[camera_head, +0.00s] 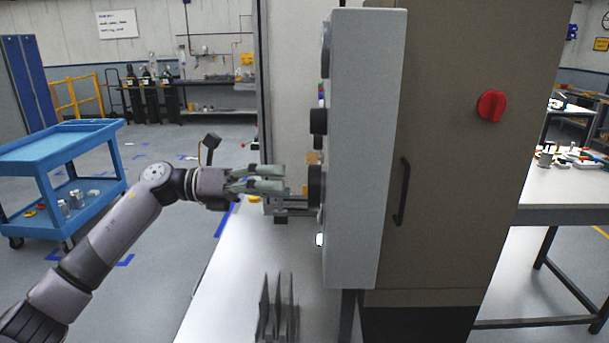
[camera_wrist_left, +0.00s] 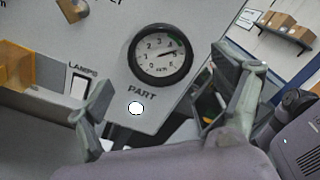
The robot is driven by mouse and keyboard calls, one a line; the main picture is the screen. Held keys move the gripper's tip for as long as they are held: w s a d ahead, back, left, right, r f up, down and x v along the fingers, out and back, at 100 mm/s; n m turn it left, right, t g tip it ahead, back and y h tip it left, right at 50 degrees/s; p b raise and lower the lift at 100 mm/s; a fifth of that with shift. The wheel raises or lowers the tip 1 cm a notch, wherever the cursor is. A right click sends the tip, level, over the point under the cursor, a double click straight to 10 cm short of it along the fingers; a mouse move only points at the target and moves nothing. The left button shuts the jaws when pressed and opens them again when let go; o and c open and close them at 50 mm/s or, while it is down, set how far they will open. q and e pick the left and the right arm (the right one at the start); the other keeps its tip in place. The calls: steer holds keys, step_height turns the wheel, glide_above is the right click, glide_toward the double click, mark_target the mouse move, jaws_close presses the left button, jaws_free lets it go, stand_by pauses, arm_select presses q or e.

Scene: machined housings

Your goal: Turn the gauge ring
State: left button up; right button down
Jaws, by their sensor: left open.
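The gauge ring (camera_wrist_left: 133,62) is a black bezel around a white dial on a grey panel, upper middle in the left wrist view. The dial's needle points right, near the 5. In the head view the gauge (camera_head: 315,186) shows edge-on, sticking out from the panel's left side. My left gripper (camera_head: 281,178) is open and empty, its fingers pointing at the gauge with a gap left. In the left wrist view its fingers (camera_wrist_left: 164,72) stand apart to either side, below the gauge, not touching the ring. My right gripper is not in view.
A lit white round button (camera_wrist_left: 136,108) marked PART sits below the gauge, with a LAMPS switch (camera_wrist_left: 78,86) to its left. Another black knob (camera_head: 318,121) sticks out above the gauge. Dark upright plates (camera_head: 279,308) stand on the pale bench (camera_head: 225,300). A blue cart (camera_head: 60,141) stands left.

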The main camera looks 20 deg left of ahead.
mark_target(314, 187)
arm_select(q)
steer(key=shift+p+x, duration=0.65)
steer(key=shift+x, duration=1.75)
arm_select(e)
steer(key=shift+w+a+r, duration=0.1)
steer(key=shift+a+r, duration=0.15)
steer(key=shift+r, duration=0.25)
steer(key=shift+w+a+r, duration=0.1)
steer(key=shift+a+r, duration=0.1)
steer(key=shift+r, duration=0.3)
arm_select(q)
steer(key=c, duration=1.1)
steer(key=shift+m+b, duration=3.1)
steer(key=shift+b, duration=1.95)
steer(key=shift+c, duration=0.2)
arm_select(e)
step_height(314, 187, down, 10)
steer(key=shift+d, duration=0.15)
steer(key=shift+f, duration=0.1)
